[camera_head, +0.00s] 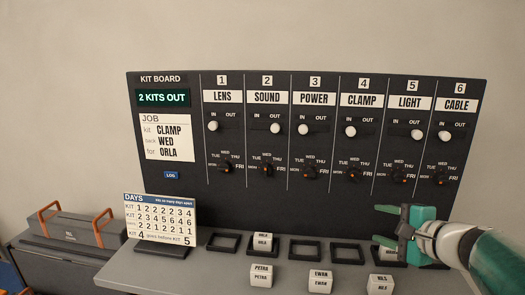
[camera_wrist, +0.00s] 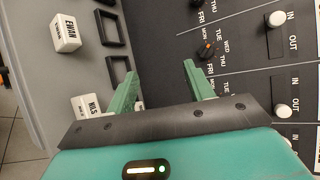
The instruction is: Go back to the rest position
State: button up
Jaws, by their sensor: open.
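My gripper (camera_head: 384,224) is at the right in the head view, in front of the lower part of the kit board (camera_head: 250,200), below the LIGHT column. Its green fingers are apart with nothing between them. The wrist view shows the open fingers (camera_wrist: 162,75) with the dark board and a dial (camera_wrist: 207,50) beyond them. My forearm comes in from the right edge and hides part of the ledge and the board's lower right. Whether the fingertips touch the board cannot be told.
A grey ledge (camera_head: 200,275) carries dark square frames (camera_head: 304,252); one holds a white block (camera_head: 263,241). Loose name blocks PETRA (camera_head: 261,276), EWAN (camera_head: 320,281) and NILS (camera_head: 380,285) stand in front. A DAYS card (camera_head: 160,217) and a toolbox (camera_head: 78,229) are at left.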

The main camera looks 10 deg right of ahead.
jog(key=s+a+f+n+g+y, duration=0.1)
jog(key=s+a+f+n+g, duration=0.2)
jog(key=a, duration=0.4)
jog(key=s+a+f+n+g+y, duration=0.1)
jog(key=s+a+n+g, duration=0.1)
jog(key=a+n, duration=0.45)
jog(key=s+a+f+n+g+h, duration=0.2)
jog(key=s+a+f+n+h, duration=0.2)
jog(key=s+n, duration=0.4)
jog(key=shift+s+a+f+g+h, duration=0.4)
jog(key=shift+s+a+h, duration=0.4)
jog(key=shift+a, duration=0.25)
